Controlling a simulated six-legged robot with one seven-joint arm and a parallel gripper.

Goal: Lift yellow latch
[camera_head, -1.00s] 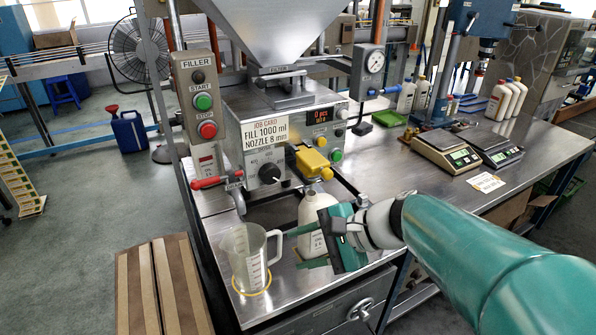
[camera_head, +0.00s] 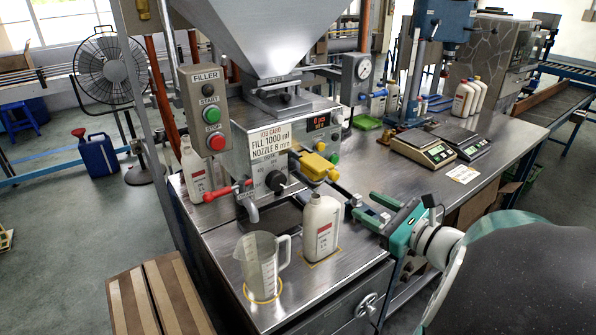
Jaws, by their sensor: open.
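The yellow latch (camera_head: 318,166) is on the front of the grey filling machine (camera_head: 268,130), right of the black dial. It has a rounded end at its lower right. My gripper (camera_head: 366,208) is teal with dark parts. Its jaws are open and empty, pointing left, below and to the right of the latch and apart from it. Nothing hides the latch.
A white bottle (camera_head: 321,228) stands just left of my gripper, with a clear measuring jug (camera_head: 259,266) farther left. A red-handled lever (camera_head: 228,190) is left of the dial. Two scales (camera_head: 422,149) stand on the bench at right.

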